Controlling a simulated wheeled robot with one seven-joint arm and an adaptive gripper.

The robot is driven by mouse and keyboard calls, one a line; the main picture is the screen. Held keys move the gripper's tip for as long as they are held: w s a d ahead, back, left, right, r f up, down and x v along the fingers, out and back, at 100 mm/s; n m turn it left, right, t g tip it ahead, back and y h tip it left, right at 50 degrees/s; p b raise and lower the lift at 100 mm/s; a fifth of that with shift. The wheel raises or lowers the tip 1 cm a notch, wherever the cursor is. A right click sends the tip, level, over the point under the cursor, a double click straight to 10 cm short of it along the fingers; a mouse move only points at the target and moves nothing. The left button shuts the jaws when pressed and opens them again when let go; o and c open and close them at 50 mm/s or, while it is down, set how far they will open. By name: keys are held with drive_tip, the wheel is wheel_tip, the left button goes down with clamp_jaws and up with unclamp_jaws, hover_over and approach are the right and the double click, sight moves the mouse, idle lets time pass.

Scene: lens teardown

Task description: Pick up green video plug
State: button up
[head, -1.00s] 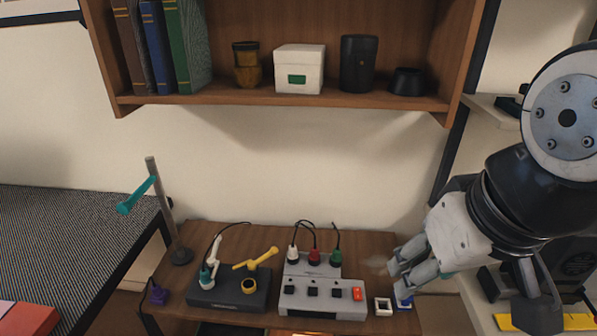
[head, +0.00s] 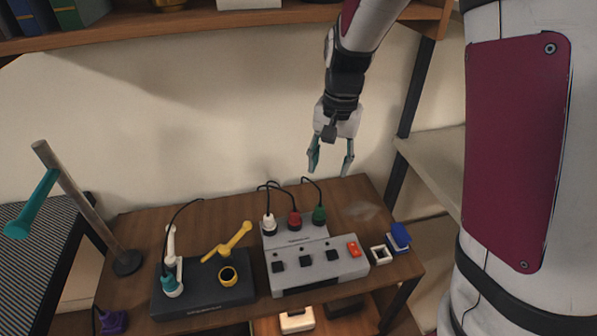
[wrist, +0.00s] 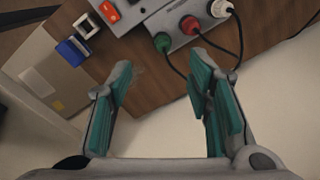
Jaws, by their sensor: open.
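The green video plug (head: 319,214) stands in the back row of a grey switch box (head: 315,262), at the right end beside a red plug (head: 294,219) and a white plug (head: 269,223). A black cable runs up from it. In the wrist view the green plug (wrist: 162,42) is ahead of the fingers, near the top middle. My gripper (head: 331,168) is open and empty, pointing down, above the back of the desk and apart from the plug. In the wrist view its teal-padded fingers (wrist: 160,95) are spread wide, and a cable passes by the right finger.
A black box (head: 200,298) with a teal plug (head: 172,285) and a yellow lever (head: 228,243) stands left of the switch box. A white square ring (head: 380,254) and a blue block (head: 399,237) lie at right. A shelf hangs above.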

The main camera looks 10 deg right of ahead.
wheel_tip(320, 180, down, 5)
drive_tip(key=w, duration=0.3)
drive_tip(key=b, duration=0.2)
hover_over(320, 206)
drive_tip(key=shift+m+h, duration=0.3)
drive_tip(key=shift+m, duration=0.1)
drive_tip(key=f, duration=0.7)
drive_tip(key=shift+s+d+f, duration=0.25)
drive_tip(key=shift+s+f, duration=0.05)
drive_tip(key=shift+w+a+f+b, duration=0.15)
drive_tip(key=shift+f+b, duration=0.3)
drive_tip(key=shift+f, duration=1.05)
drive_tip(key=shift+w+a+f+b, duration=0.15)
drive_tip(key=shift+f+b, duration=0.25)
drive_tip(key=shift+f, duration=1.1)
drive_tip(key=shift+d, duration=0.1)
clamp_jaws()
